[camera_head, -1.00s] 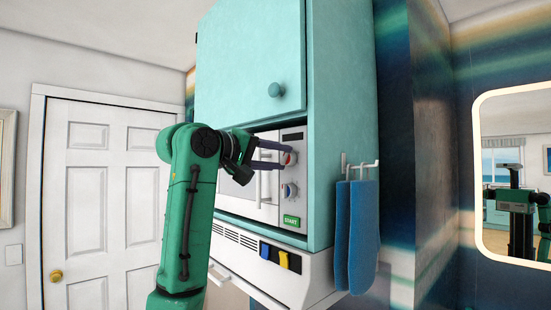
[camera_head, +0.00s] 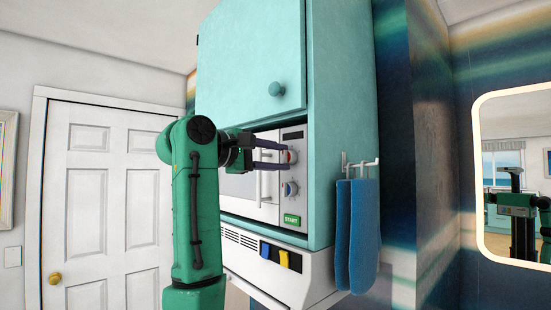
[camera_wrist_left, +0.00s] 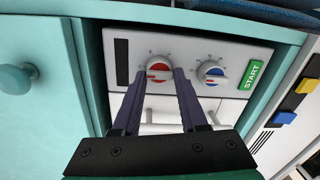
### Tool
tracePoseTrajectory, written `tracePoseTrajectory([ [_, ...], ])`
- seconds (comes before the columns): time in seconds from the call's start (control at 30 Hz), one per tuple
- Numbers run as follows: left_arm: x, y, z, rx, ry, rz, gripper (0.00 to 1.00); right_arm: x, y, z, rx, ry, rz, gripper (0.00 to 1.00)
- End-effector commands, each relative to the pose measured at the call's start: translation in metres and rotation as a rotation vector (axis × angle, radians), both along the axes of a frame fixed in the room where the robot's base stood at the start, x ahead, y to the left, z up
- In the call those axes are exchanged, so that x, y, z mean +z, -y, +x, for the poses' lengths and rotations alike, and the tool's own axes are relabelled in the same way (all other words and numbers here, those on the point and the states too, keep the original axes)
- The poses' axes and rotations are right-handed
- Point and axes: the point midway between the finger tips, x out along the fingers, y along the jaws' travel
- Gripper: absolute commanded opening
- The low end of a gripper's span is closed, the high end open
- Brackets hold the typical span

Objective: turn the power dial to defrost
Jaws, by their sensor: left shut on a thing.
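A white microwave (camera_head: 262,213) sits in a teal cabinet, with two dials on its control panel. The upper dial is red and white (camera_head: 292,157); it also shows in the left wrist view (camera_wrist_left: 159,66). The lower dial is blue and white (camera_head: 290,190), beside the red one in the wrist view (camera_wrist_left: 211,73). I cannot read which is the power dial, nor a defrost mark. My left gripper (camera_head: 283,156) is shut on the red dial, one dark finger on each side of it (camera_wrist_left: 159,76). My right gripper is not in view.
A green START button (camera_head: 292,219) is below the dials. The microwave's vertical handle (camera_head: 259,183) is close to my fingers. A white door (camera_head: 101,200) is at left.

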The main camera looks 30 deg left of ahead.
Motion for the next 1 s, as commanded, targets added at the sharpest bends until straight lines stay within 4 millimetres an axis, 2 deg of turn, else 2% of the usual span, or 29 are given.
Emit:
tracePoseTrajectory([
  [0.47,0.004,0.000,-0.001,0.000,0.006,-0.017,0.00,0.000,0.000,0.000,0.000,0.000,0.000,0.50],
  [0.5,0.004,0.000,-0.001,0.000,0.006,-0.016,0.57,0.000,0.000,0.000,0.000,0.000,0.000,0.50],
  [0.53,0.004,0.000,-0.001,0.000,0.006,-0.016,0.69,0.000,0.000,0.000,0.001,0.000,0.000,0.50],
  [0.87,0.002,-0.001,-0.001,0.001,0.002,-0.015,0.70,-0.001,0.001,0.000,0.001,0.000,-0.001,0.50],
  [1.0,0.000,-0.005,-0.012,0.003,0.004,-0.015,0.70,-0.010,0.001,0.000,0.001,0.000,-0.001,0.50],
])
